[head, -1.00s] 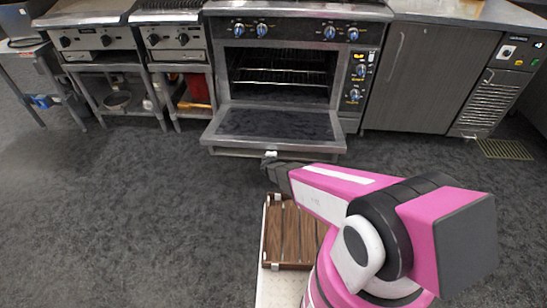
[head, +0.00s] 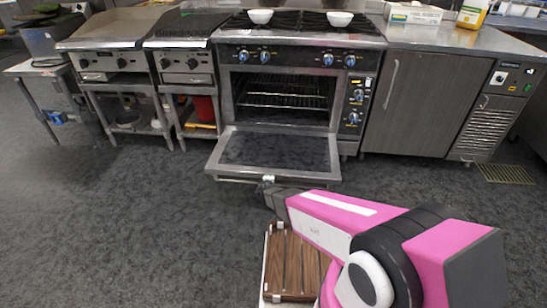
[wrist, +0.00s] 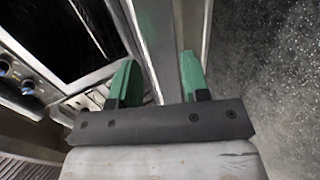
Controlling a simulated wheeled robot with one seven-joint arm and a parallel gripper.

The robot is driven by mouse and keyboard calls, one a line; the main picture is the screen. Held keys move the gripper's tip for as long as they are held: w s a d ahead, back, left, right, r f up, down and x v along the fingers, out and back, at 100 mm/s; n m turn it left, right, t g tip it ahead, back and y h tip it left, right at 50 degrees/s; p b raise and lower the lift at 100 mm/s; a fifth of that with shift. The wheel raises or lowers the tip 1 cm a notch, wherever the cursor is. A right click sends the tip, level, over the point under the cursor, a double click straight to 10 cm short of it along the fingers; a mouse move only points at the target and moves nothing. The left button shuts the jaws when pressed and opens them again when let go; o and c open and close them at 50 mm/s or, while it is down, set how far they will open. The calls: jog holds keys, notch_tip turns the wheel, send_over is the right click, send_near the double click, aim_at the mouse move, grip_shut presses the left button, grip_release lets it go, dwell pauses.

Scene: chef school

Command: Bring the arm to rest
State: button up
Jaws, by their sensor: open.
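My arm reaches forward from the lower right of the head view. My gripper (head: 266,187) is at the front edge of the lowered oven door (head: 280,150), near its handle. In the wrist view, the two green fingers of my gripper (wrist: 159,78) stand apart. A metal bar or edge of the door (wrist: 155,30) shows beyond and between them. I see no loose object held. Whether the fingers touch the door cannot be told.
The oven (head: 285,90) stands open and its inside shows only racks. A wooden slatted board (head: 290,260) lies below my arm. Two white bowls (head: 261,16) (head: 339,19) sit on the stove top. A grey cabinet (head: 420,105) stands right of the oven. Floor (head: 130,220) at left is clear.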

jog(key=s+d+r+m+g+h, duration=0.25)
jog(key=d+r+m, duration=0.35)
jog(key=d, duration=0.4)
jog(key=s+d+r+m+g+h, duration=0.1)
jog(key=d+r+m+g+h, duration=0.3)
jog(key=d+r, duration=0.5)
jog(key=s+d+r+m+g+y, duration=0.3)
jog(key=s+r, duration=0.1)
jog(key=s, duration=0.3)
jog(key=s+d+r+m+g+y, duration=0.3)
jog(key=s+d+r+m+y, duration=0.1)
jog(key=s, duration=0.3)
jog(key=shift+d+r, duration=0.3)
jog(key=shift+r, duration=0.1)
